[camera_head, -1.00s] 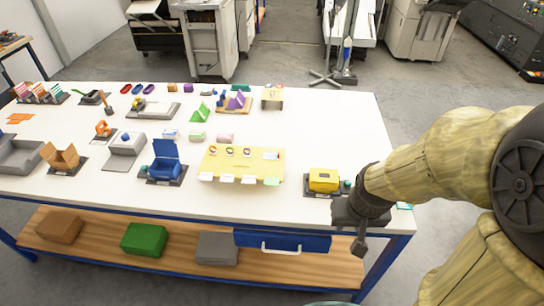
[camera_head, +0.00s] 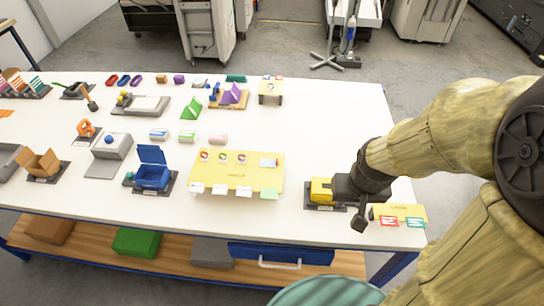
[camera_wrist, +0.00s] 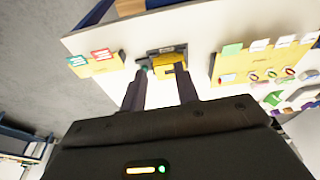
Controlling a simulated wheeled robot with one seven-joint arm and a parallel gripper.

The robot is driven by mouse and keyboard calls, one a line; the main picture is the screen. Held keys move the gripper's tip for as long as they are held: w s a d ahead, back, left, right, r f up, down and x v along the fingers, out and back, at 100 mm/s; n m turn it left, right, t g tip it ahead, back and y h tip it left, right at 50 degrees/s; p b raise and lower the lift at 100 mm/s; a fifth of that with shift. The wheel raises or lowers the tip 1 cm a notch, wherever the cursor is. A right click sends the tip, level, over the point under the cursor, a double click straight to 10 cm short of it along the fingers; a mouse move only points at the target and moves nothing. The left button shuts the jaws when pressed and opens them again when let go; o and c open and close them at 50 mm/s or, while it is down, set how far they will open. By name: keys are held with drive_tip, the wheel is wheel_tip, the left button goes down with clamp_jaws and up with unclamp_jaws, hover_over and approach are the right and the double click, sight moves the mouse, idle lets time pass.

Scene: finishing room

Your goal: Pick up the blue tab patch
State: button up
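A large yellow board (camera_head: 240,176) lies on the white table, left of my gripper. A small pale blue patch (camera_head: 269,162) lies on its right part; it also shows in the wrist view (camera_wrist: 228,77). I cannot tell surely whether this is the blue tab patch. A smaller yellow board (camera_head: 400,211) at the table's right end carries a red-edged card (camera_head: 389,221) and a teal-edged card (camera_head: 415,223). My gripper (camera_head: 351,205) is above the table's front right, between the two boards. In the wrist view my gripper (camera_wrist: 160,70) has its fingers apart, with nothing between them.
A yellow box (camera_head: 321,190) on a dark base stands close to my gripper. A blue open-lidded box (camera_head: 152,175) stands left of the large board. White tabs and a green tab (camera_head: 269,194) line that board's front edge. The table's back right is clear.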

drive_tip(key=w+a+f+n+h, duration=0.1)
drive_tip(key=f+n, duration=0.4)
drive_tip(key=f, duration=0.1)
drive_tip(key=w+a+f+n+t+h, duration=0.1)
drive_tip(key=f+n+h, duration=0.1)
drive_tip(key=f+n, duration=0.4)
drive_tip(key=w+a+f+n+h, duration=0.1)
drive_tip(key=a+f+n, duration=0.1)
drive_tip(key=f+n, duration=0.3)
drive_tip(key=shift+w+f, duration=0.35)
drive_tip(key=shift+f, duration=0.45)
drive_tip(key=w+n+t, duration=0.1)
drive_tip(key=n, duration=0.1)
drive_tip(key=a+n+t, duration=0.1)
drive_tip(key=n, duration=0.1)
drive_tip(key=w+a+n+t+h, duration=0.1)
drive_tip(key=n+t, duration=0.1)
drive_tip(key=n, duration=0.1)
drive_tip(key=shift+w+a+r, duration=0.15)
drive_tip(key=shift+w+r, duration=0.15)
drive_tip(key=w+a+r+n+t+y, duration=0.1)
drive_tip(key=a+r+n+t+y, duration=0.1)
drive_tip(key=a+n, duration=0.4)
drive_tip(key=w+a+r+n+t+y, duration=0.2)
drive_tip(key=a+r+n+t, duration=0.1)
drive_tip(key=a+n, duration=0.3)
drive_tip(key=shift+r+n+t+y+b, duration=0.3)
drive_tip(key=shift+r+n+t, duration=0.1)
drive_tip(key=shift+t, duration=0.1)
drive_tip(key=shift+f, duration=0.1)
